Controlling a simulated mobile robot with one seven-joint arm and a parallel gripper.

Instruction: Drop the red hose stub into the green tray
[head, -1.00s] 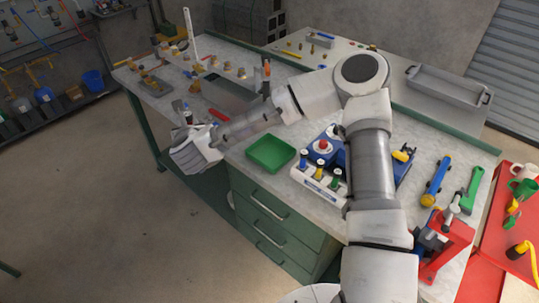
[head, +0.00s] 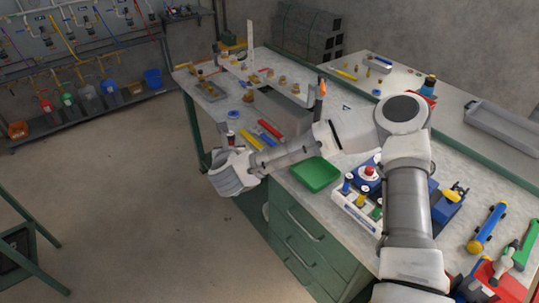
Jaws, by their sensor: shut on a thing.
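The green tray (head: 315,174) sits on the near edge of the workbench, right of my gripper and just in front of my forearm. It looks empty. My gripper (head: 231,143) is left of the tray, out over the bench's near left edge, apart from the tray. It is shut on a small piece, mostly hidden by my wrist; a dark bit with a reddish tinge shows at its far end, which fits the red hose stub (head: 231,134). A separate red strip (head: 269,132) lies on the bench behind my forearm.
A control box with coloured knobs (head: 358,200) is right of the tray. Open floor lies left of the bench.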

